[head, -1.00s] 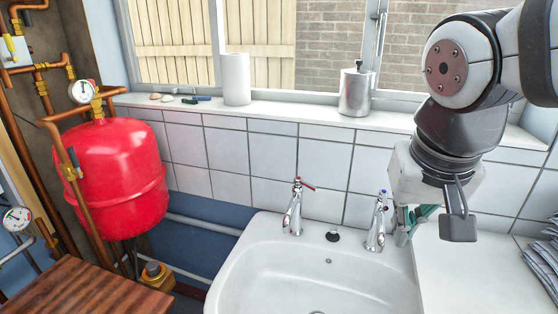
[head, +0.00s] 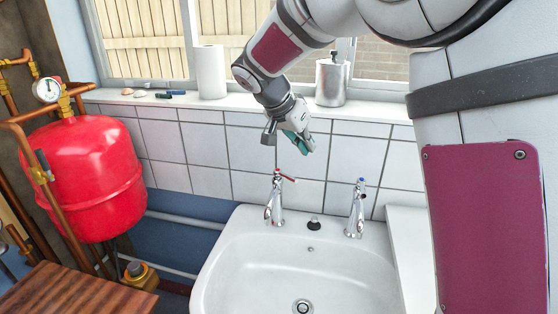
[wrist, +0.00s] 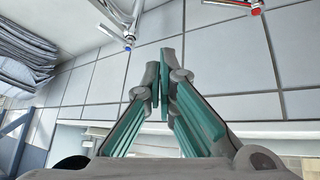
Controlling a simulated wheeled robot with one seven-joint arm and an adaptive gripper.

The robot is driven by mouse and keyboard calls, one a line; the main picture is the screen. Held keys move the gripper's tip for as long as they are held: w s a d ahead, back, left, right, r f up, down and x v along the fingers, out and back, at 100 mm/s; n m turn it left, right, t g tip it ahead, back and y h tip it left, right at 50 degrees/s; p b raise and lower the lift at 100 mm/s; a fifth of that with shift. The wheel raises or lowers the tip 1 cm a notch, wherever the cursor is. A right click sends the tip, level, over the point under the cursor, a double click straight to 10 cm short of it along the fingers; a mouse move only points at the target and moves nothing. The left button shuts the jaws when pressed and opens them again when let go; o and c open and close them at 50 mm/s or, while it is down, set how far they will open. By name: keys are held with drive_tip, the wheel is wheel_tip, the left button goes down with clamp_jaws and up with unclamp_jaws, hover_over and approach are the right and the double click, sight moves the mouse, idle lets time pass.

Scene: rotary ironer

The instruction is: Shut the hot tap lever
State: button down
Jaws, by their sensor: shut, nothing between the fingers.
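The hot tap (head: 274,205) is a chrome tap with a red mark at the left of the basin's back edge. Its thin lever (head: 286,176) sticks out to the right from the top. In the wrist view the red-marked end of the hot tap (wrist: 256,9) shows at the upper right edge, with the rest cut off. My gripper (head: 306,149) has teal-lined fingers and is shut and empty. It is above and slightly right of the hot tap in the head view, apart from it. The wrist view shows its closed fingertips (wrist: 165,62) in front of the tiles.
The blue-marked cold tap (head: 356,208) stands to the right on the white basin (head: 225,262), with a black plug (head: 314,223) between the taps. A paper roll (head: 210,72) and a metal canister (head: 331,82) stand on the windowsill. A red tank (head: 92,175) is at left.

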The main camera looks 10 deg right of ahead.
drive_tip(key=w+a+f+m+h, duration=0.1)
drive_tip(key=w+a+f+m, duration=0.1)
drive_tip(key=w+a+f, duration=0.3)
drive_tip(key=p+x, duration=0.2)
drive_tip(key=x, duration=0.6)
drive_tip(key=shift+f+t+p, duration=0.25)
drive_tip(key=shift+t+p, duration=0.1)
drive_tip(key=shift+t, duration=0.05)
drive_tip(key=shift+s+a+m+g+h+b, duration=0.1)
drive_tip(key=shift+a+m+g+h+b, duration=0.25)
drive_tip(key=shift+b, duration=0.55)
drive_tip(key=shift+s+a+m+g+h+b, duration=0.1)
drive_tip(key=shift+s+a+m+g+b, duration=0.1)
drive_tip(key=shift+a+m+g+b, duration=1.05)
drive_tip(key=shift+s+a+m+g+h+b, duration=0.2)
drive_tip(key=shift+a+m+g+b, duration=0.25)
drive_tip(key=shift+m+b, duration=0.85)
drive_tip(key=shift+s+a+m+g+h+b, duration=0.15)
drive_tip(key=shift+a+m+g+b, duration=0.7)
drive_tip(key=shift+b, duration=0.9)
drive_tip(key=shift+a, duration=0.1)
